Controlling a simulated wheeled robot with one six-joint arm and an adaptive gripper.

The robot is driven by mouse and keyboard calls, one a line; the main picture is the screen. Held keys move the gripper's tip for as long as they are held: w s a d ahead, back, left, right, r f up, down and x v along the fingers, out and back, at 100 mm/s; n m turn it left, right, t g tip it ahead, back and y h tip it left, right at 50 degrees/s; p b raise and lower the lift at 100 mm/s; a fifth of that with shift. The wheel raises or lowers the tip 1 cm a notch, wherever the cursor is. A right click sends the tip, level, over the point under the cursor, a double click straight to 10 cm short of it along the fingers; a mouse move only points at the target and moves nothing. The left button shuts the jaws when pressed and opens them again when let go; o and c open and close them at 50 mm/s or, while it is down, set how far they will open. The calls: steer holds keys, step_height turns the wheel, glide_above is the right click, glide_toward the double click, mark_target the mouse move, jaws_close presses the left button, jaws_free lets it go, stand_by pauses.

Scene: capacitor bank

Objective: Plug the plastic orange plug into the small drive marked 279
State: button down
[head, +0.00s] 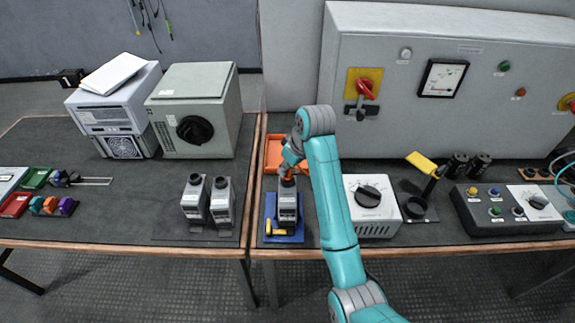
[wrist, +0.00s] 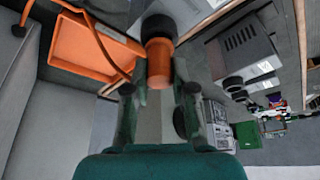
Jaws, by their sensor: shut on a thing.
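My gripper (head: 288,174) is shut on the orange plug (wrist: 158,62), whose cylinder sits between the fingertips in the wrist view. In the head view my gripper is directly above a small grey drive (head: 287,208) on a blue mat (head: 285,237). The plug lines up with a black round socket (wrist: 158,27) in the wrist view; I cannot tell how deep it sits in it. Two similar small drives, a left one (head: 195,200) and a right one (head: 222,203), stand on the left table with black round tops. The number markings are too small to read.
An orange tray (wrist: 85,55) lies behind the blue mat, with an orange cable (wrist: 102,45) near it. A white box with a black knob (head: 370,205) stands close on the right. A large grey cabinet (head: 455,125) closes off the back.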

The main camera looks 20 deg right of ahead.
steer(key=shift+f, duration=0.4)
steer(key=c, duration=0.9)
jaws_free()
